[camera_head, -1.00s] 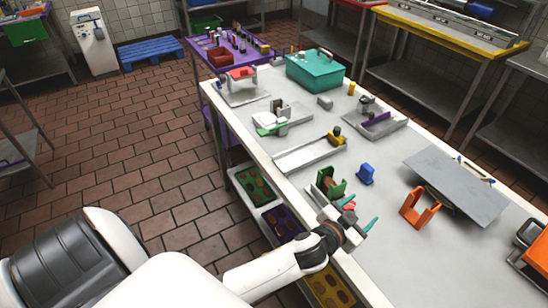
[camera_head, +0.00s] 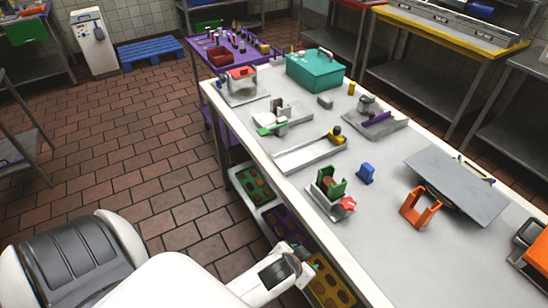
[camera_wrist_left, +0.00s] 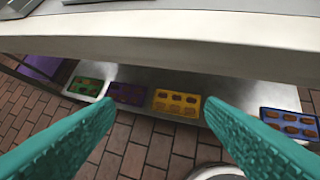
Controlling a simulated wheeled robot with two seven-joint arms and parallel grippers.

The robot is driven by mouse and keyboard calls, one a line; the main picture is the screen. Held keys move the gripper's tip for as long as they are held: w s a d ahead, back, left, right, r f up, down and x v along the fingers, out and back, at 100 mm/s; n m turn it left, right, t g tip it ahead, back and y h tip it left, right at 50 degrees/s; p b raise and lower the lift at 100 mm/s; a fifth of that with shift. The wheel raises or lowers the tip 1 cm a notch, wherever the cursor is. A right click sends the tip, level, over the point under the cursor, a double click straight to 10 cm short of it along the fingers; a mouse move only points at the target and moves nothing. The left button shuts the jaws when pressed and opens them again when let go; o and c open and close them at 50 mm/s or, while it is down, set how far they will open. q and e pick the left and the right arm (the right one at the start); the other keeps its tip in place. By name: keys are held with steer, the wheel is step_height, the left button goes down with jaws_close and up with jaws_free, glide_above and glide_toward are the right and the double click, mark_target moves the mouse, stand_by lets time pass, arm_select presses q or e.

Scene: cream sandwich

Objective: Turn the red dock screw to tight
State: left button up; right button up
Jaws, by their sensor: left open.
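The red dock screw (camera_head: 348,203) is a small red knob at the near right side of a green dock (camera_head: 325,187) in the head view. The dock stands on a grey base near the table's left edge, with a brown piece in it. How tight the screw is cannot be told. My left gripper (camera_wrist_left: 159,100) is open and empty, with two teal fingers spread in the left wrist view. It is beside and below the table edge, apart from the screw. In the head view its fingers are hidden. My right gripper is not in view.
The white table edge (camera_wrist_left: 180,35) crosses above my left fingers. Below it a shelf holds green, purple, yellow (camera_wrist_left: 178,103) and blue (camera_wrist_left: 290,122) trays. On the table are a blue block (camera_head: 365,174), an orange bracket (camera_head: 418,209) and a tilted grey plate (camera_head: 455,185).

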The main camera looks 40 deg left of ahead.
arm_select(q)
steer(key=s+a+f+g, duration=0.1)
steer(key=s+f+g, duration=0.3)
steer(key=s+f, duration=0.3)
steer(key=s, duration=0.3)
steer(key=shift+s+f+h, duration=0.25)
steer(key=shift+f+h, duration=0.05)
steer(key=shift+w, duration=0.1)
